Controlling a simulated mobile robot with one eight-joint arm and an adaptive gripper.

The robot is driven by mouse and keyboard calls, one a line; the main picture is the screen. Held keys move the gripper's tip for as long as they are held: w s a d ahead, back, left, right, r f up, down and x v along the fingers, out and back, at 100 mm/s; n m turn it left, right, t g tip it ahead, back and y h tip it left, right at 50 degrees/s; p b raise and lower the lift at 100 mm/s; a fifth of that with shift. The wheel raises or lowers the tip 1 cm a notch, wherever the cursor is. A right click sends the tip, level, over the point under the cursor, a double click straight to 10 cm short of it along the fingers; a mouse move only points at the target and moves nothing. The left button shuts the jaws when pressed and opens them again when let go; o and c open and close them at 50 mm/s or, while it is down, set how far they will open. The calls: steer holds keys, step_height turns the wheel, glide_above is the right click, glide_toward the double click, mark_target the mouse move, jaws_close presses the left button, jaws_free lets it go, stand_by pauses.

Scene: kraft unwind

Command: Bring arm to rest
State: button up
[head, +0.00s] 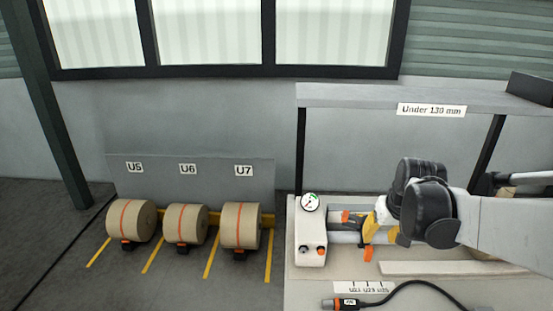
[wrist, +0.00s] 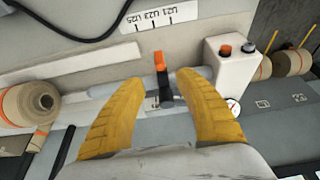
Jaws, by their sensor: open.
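My gripper (head: 371,226) is over the bench beside the white box, with its arm reaching in from the right. In the wrist view, its two yellow fingers (wrist: 157,82) are spread wide apart and hold nothing. A black lever with an orange end (wrist: 161,72) shows between and beyond the fingertips, by a grey horizontal bar (wrist: 105,89). I cannot tell how far the fingers are from the lever. The white box (head: 311,238) with a gauge (head: 310,202) stands just left of the gripper in the head view.
A shelf labelled "Under 130 mm" (head: 380,98) overhangs the bench (head: 315,288). A black cable (head: 410,285) lies at the front. Brown rolls (head: 131,220) (head: 186,224) (head: 241,225) rest under U5, U6 and U7. Another roll (wrist: 28,108) shows at left in the wrist view.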

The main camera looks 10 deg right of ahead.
steer(key=s+a+r+n+t, duration=0.1)
steer(key=s+a, duration=0.5)
steer(key=a, duration=0.3)
steer(key=s+a+r+n+t+y, duration=0.1)
steer(key=s+a+r+n+t, duration=0.1)
steer(key=s+a, duration=0.4)
steer(key=a, duration=0.4)
steer(key=shift+a, duration=0.25)
stand_by(0.5)
